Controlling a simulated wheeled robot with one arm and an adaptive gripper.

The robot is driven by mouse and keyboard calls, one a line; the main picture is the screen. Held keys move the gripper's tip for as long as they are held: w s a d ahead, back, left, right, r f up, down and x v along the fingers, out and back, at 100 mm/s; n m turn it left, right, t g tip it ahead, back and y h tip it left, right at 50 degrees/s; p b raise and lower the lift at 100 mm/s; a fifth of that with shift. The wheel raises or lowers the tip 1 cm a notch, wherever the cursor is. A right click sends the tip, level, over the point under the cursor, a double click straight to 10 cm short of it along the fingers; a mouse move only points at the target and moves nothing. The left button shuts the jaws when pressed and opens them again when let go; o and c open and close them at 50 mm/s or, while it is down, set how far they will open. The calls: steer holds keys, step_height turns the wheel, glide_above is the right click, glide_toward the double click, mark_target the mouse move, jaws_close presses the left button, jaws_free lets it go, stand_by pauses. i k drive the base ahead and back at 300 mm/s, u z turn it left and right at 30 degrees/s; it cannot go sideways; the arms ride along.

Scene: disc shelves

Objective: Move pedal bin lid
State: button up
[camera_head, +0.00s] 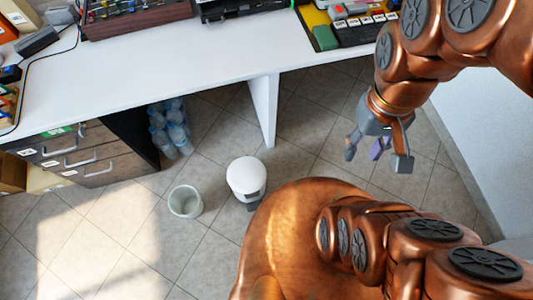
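The pedal bin (247,184) stands on the tiled floor in front of the desk. Its white rounded lid (246,174) appears closed, and a dark pedal shows at its base. My gripper (380,152) hangs to the right of the bin, above the floor and well apart from it. Its fingers are spread, with a small purple part visible between them. I see nothing clearly held.
A whitish open basket (185,202) stands just left of the bin. Water bottles (170,130) stand under the white desk (190,60), beside a drawer unit (75,153). A desk leg panel (264,108) rises behind the bin.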

mark_target(245, 175)
steer(key=z, duration=1.05)
steer(key=k, duration=0.65)
steer(key=u, duration=1.45)
steer(key=k, duration=1.3)
steer(key=u, duration=1.35)
